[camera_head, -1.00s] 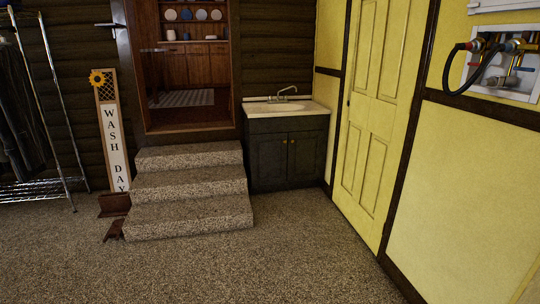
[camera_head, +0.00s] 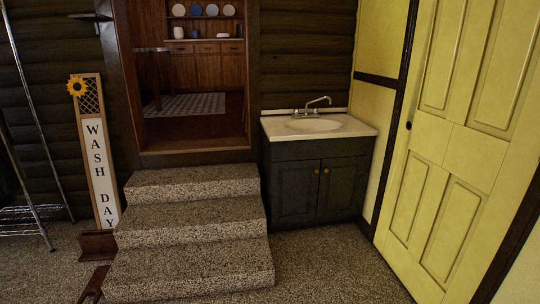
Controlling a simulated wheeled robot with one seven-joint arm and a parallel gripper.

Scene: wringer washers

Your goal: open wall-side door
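A dark sink cabinet (camera_head: 284,160) stands against the log wall, right of the steps. Its left door (camera_head: 295,195) and its right door (camera_head: 344,190), the one nearer the yellow wall, are both shut. Each has a small brass-coloured knob near the middle seam, a left knob (camera_head: 317,173) and a right knob (camera_head: 327,171). A yellow panelled door (camera_head: 447,140) in the right wall is also shut, with a small dark knob (camera_head: 409,126) on its left edge. My gripper is not in view.
Speckled steps (camera_head: 190,226) rise to an open doorway left of the cabinet. A white sink (camera_head: 312,125) with a faucet tops the cabinet. A "WASH DAY" sign (camera_head: 98,160) and metal rack (camera_head: 38,140) stand left. Carpeted floor (camera_head: 335,270) before the cabinet is clear.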

